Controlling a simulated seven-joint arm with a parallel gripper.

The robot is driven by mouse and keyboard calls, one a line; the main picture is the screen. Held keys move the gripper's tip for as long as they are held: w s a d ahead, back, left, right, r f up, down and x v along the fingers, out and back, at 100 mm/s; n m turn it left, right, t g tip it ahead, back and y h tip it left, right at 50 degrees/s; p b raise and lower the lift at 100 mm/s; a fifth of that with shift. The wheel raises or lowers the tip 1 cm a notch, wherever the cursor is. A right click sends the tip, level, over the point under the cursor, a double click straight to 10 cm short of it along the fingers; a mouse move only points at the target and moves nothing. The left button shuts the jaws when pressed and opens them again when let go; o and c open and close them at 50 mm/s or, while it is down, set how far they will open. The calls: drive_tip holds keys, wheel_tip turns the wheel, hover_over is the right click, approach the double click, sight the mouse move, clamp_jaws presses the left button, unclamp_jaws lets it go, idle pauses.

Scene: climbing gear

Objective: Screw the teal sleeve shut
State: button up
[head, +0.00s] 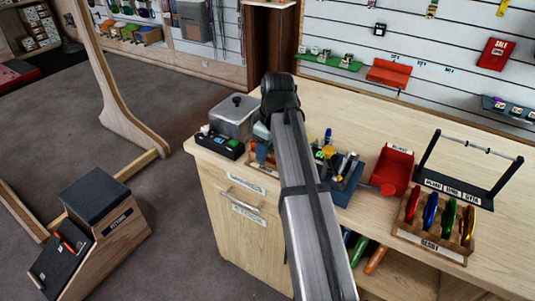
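I cannot make out the teal sleeve for certain. A small grey-teal patch (262,131) shows just left of my arm, too small to identify. My grey arm rises from the bottom middle to a dark joint and covers part of the counter. My gripper cannot be made out; it is hidden behind the arm or out of view. At the right, a wooden rack (430,246) holds a red carabiner (412,205), a blue one (430,211), a green one (447,217) and a gold one (468,225). Their sleeves are too small to read as open or shut.
A black stand with a metal bar (465,146) and a red bin (391,171) are at the right. A blue holder of tools (343,187) is beside my arm. A metal box (235,114) and black tray (220,144) are at the left. Bare counter lies behind.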

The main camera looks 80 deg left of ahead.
drive_tip(key=shift+r, duration=0.8)
drive_tip(key=shift+w+a, duration=0.1)
drive_tip(key=shift+a, duration=0.05)
drive_tip(key=shift+w+a, duration=0.35)
drive_tip(key=shift+f, duration=0.2)
drive_tip(key=shift+f, duration=1.25)
drive_tip(key=shift+s+d, duration=0.4)
drive_tip(key=shift+d, duration=0.1)
